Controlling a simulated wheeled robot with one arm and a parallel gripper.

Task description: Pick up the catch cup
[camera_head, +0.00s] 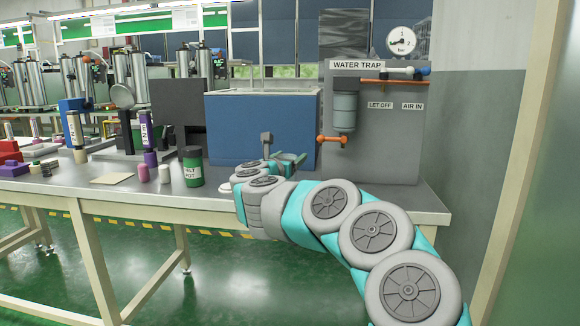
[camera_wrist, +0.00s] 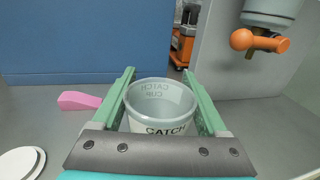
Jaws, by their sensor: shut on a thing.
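The catch cup (camera_wrist: 160,107) is a pale grey open-topped cup with "CATCH CUP" lettering. In the wrist view it stands upright between the two green fingers of my gripper (camera_wrist: 165,92). The gripper is shut on the cup, with one finger along each side. The cup looks empty inside. In the head view my gripper (camera_head: 285,160) is over the bench in front of the blue box, and the cup is hidden behind my arm. I cannot tell whether the cup's base touches the bench.
The grey water trap panel (camera_head: 395,148) stands behind to the right, with an orange-ended valve (camera_head: 331,139) over the bench. A blue box (camera_head: 235,130) is behind. A green pot (camera_head: 192,167) stands to the left. A pink piece (camera_wrist: 80,101) and white disc (camera_wrist: 20,163) lie left of the cup.

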